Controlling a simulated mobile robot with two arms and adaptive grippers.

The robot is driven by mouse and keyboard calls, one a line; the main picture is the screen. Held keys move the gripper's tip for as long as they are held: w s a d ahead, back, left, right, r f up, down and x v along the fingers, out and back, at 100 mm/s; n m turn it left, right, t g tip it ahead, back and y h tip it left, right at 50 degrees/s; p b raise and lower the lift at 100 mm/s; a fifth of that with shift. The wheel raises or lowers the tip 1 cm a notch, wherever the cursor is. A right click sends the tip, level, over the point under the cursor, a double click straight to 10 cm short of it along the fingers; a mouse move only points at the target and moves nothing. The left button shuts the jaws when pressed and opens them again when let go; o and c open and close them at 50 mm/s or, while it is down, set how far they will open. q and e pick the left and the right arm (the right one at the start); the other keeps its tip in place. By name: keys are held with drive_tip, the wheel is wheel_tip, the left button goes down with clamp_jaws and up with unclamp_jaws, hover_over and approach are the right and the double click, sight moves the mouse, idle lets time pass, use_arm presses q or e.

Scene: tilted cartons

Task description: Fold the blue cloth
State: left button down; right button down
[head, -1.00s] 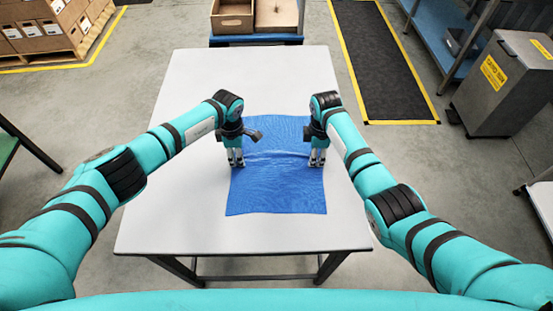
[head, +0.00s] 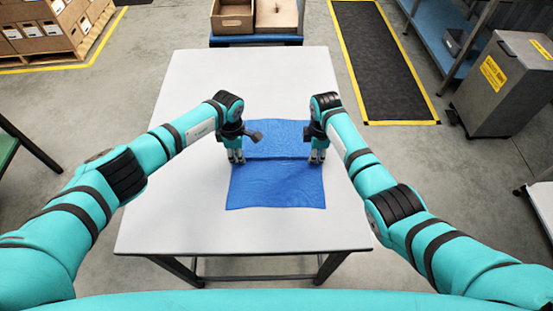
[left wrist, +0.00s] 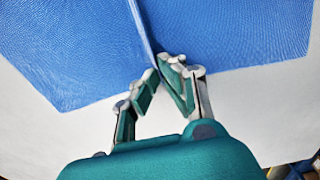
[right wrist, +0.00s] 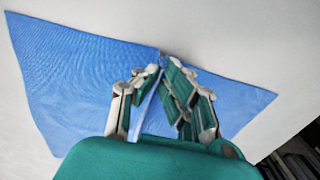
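The blue cloth (head: 276,185) lies on the white table, with a raised crease running left to right across its middle between my grippers. My left gripper (head: 236,158) is at the cloth's left edge. In the left wrist view its fingertips (left wrist: 160,66) are together on the ridge of the cloth (left wrist: 75,50). My right gripper (head: 317,158) is at the right edge. In the right wrist view its fingertips (right wrist: 158,72) pinch the ridge of the cloth (right wrist: 75,85). The near and far parts of the cloth rest on the table.
The white table (head: 185,215) is clear around the cloth. Beyond it stands a blue cart with cartons (head: 233,18). A grey bin (head: 503,85) and a blue shelf (head: 440,30) are at right. Boxes on a pallet (head: 45,30) are at far left.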

use_arm(q)
drive_tip(key=shift+s+a+f, duration=0.15)
drive_tip(key=shift+f, duration=0.05)
use_arm(e)
drive_tip(key=shift+s+d+f, duration=0.1)
drive_tip(key=shift+s+f, duration=0.05)
drive_tip(key=shift+f, duration=0.05)
